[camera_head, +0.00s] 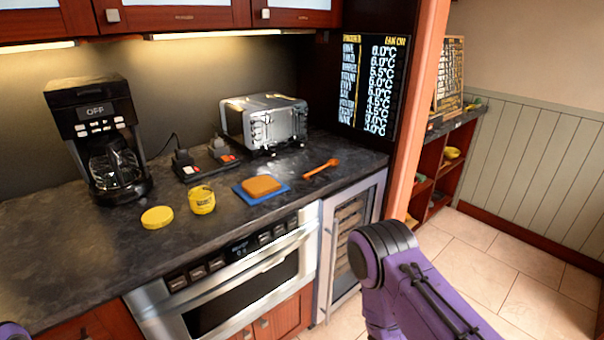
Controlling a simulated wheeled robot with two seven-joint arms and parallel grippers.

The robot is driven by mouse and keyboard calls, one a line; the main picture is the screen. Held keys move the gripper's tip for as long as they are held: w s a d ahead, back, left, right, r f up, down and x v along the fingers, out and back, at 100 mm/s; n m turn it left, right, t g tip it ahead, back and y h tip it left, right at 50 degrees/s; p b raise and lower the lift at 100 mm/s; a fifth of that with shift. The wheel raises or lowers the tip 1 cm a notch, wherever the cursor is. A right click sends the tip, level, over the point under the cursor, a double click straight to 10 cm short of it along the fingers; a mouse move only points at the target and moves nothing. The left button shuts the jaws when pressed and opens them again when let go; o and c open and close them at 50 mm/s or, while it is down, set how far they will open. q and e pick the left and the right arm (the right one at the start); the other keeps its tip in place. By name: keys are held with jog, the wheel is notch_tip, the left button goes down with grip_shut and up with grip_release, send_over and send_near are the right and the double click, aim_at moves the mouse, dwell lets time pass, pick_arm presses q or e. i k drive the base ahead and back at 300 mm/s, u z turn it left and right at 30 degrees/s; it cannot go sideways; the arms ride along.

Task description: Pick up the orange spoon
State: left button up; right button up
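The orange spoon (321,167) lies on the dark countertop (120,240), right of the toaster's front and near the counter's right end. Its bowl end points to the upper right and its handle to the lower left. Nothing touches it that I can see. My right arm shows as a purple link at the lower right, in front of the wine cooler and floor; its gripper is out of view. Only a small purple part of my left arm shows at the bottom left corner, and its gripper is out of view.
A silver toaster (265,122), a blue board with a bread slice (261,186), a yellow jar (201,200), its lid (157,218) and a coffee maker (98,140) stand on the counter. A microwave drawer (235,280) and wine cooler (350,235) sit below. Counter around the spoon is clear.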

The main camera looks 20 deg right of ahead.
aim_at(332, 161)
jog(key=u, duration=3.25)
jog(key=k, duration=1.55)
jog(key=z, duration=2.2)
